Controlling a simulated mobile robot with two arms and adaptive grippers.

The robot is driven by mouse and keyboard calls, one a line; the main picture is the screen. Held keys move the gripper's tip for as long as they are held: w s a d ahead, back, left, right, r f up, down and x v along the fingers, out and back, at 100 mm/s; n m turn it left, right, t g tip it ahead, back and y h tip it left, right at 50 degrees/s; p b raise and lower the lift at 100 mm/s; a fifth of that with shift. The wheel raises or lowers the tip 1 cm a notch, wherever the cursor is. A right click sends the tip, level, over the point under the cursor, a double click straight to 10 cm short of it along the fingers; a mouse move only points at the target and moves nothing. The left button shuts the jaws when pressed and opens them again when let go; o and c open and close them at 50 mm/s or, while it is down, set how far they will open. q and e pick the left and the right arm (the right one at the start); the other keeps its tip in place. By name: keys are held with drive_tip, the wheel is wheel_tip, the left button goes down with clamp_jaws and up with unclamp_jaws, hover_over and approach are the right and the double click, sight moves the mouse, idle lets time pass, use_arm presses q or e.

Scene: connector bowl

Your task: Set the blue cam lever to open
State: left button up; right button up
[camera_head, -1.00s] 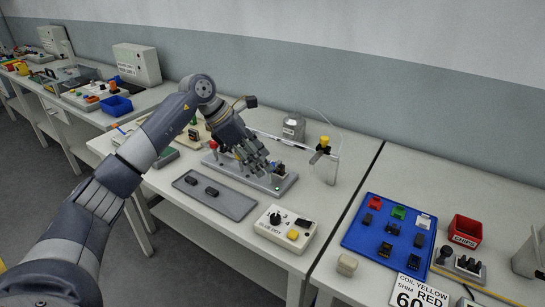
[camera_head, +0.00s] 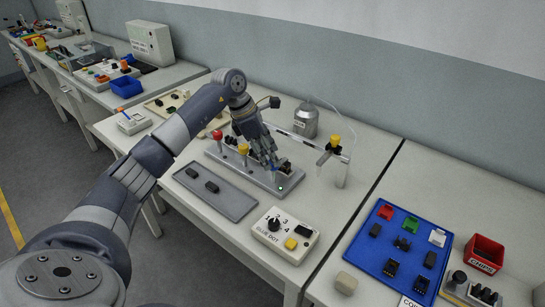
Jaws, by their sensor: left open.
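The grey fixture (camera_head: 234,164) stands on the middle table. It carries a red-knobbed lever (camera_head: 217,135) at its left end and a yellow-knobbed lever (camera_head: 243,149) beside it. Near its right end a small blue part (camera_head: 276,170), likely the blue cam lever, shows just beside my fingertips. Most of it is hidden by my fingers and dark parts, so its position cannot be read. My left gripper (camera_head: 268,157) is open, pointing down over the right part of the fixture. Whether it touches the blue part cannot be told. My right gripper is not in view.
A grey tray (camera_head: 222,202) with two dark pieces and a control box (camera_head: 286,238) with a dial lie in front of the fixture. A yellow-topped stand (camera_head: 334,144) and a metal canister (camera_head: 305,123) stand behind. A blue mat (camera_head: 375,258) lies at right.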

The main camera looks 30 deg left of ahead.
use_arm(q)
drive_tip(key=x, duration=0.3)
drive_tip(key=shift+c, duration=0.4)
drive_tip(key=c, duration=0.9)
drive_tip(key=shift+c, duration=0.2)
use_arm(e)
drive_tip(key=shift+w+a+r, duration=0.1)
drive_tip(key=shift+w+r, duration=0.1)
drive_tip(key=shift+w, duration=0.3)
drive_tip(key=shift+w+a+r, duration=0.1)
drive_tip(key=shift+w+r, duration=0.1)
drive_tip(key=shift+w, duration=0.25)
